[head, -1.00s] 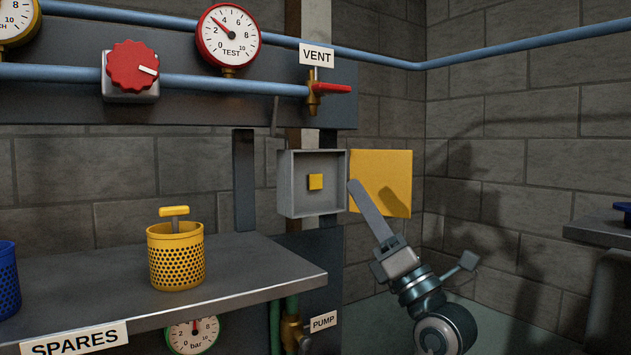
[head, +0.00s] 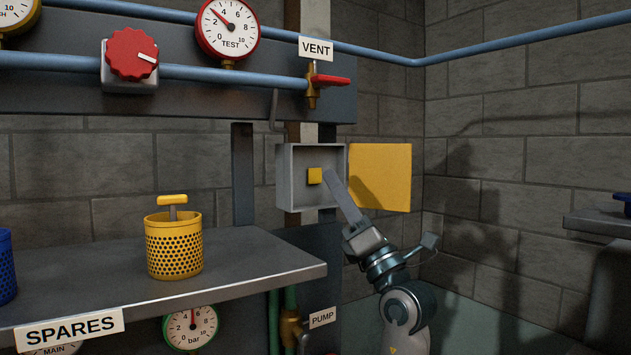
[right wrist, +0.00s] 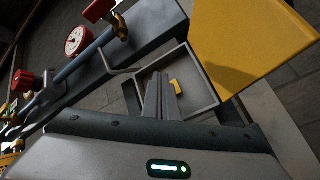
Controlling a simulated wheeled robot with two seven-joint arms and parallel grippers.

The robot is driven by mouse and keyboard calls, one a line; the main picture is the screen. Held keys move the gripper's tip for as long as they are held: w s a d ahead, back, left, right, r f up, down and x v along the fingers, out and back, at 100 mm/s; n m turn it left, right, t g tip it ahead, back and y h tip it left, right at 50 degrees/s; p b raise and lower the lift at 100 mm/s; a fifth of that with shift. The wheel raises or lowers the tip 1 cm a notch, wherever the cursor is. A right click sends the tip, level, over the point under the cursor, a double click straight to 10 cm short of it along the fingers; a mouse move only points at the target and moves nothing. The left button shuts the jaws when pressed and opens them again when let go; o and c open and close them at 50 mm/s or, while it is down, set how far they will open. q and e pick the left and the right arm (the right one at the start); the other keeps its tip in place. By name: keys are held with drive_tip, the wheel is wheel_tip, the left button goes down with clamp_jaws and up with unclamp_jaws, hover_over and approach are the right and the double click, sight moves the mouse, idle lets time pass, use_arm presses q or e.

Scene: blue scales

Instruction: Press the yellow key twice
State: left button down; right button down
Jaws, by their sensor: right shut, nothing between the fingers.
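The yellow key (head: 314,176) is a small yellow square block at the middle of an open grey box (head: 285,195) on the wall panel. The box's yellow door (head: 385,178) stands open to the right. My right gripper (head: 328,172) is shut and empty, its fingertips inside the box mouth just right of the key. In the right wrist view the fingers (right wrist: 160,95) point into the box, with the key (right wrist: 175,86) close beside the tips. I cannot tell whether the tips touch it. My left gripper is not in view.
A red-handled valve (head: 330,81) under the VENT sign sits above the box. A shelf (head: 260,260) at lower left holds a perforated yellow basket (head: 174,248) with a yellow-handled item. A red knob (head: 131,54) and a TEST gauge (head: 228,28) are higher up.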

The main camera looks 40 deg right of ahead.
drive_tip(key=shift+w, duration=1.05)
drive_tip(key=shift+w+d, duration=0.15)
drive_tip(key=shift+w, duration=0.6)
idle(2.2)
drive_tip(key=shift+s, duration=0.15)
drive_tip(key=shift+s+p, duration=0.45)
drive_tip(key=shift+s, duration=0.15)
idle(0.4)
drive_tip(key=s, duration=0.1)
drive_tip(key=s+p, duration=0.1)
drive_tip(key=s, duration=0.1)
drive_tip(key=s+p, duration=0.1)
drive_tip(key=s, duration=0.1)
drive_tip(key=shift+a, duration=0.35)
